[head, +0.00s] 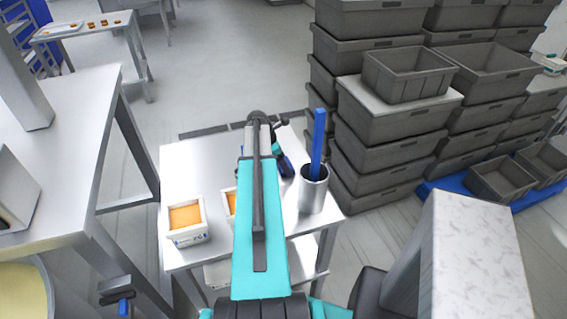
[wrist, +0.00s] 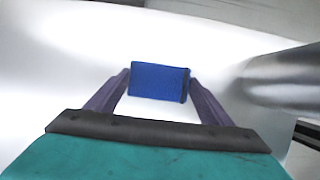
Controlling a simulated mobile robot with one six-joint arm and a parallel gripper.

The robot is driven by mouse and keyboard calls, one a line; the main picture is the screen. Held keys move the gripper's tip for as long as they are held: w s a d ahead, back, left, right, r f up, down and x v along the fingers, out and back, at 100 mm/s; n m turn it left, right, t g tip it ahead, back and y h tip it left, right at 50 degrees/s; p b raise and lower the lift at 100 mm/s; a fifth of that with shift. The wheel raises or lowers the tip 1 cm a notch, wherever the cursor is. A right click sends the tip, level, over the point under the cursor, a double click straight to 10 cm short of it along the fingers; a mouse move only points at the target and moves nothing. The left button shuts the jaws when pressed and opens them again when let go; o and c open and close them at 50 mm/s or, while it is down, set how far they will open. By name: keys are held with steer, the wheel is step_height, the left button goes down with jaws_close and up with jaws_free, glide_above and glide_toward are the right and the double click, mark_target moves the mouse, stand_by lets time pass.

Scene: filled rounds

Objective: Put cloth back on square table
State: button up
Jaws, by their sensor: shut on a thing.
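My gripper (wrist: 160,85) is shut on a small blue cloth (wrist: 158,82), which looks like a folded block, with one finger at each side of it. The pale square table (head: 190,158) lies below, and its bright top (wrist: 60,80) fills most of the wrist view. I cannot tell whether the cloth touches the tabletop.
A metal cup (head: 313,195) with a tall blue object (head: 318,143) stands just right of my gripper. A white box with orange filling (head: 185,220) stands at the table's front left, with another partly hidden by my arm. Stacked grey crates (head: 390,150) rise behind right.

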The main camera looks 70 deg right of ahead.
steer(key=shift+f, duration=0.1)
steer(key=o, duration=1)
steer(key=shift+r, duration=0.2)
steer(key=shift+b+v, duration=1.85)
steer(key=shift+v, duration=4.05)
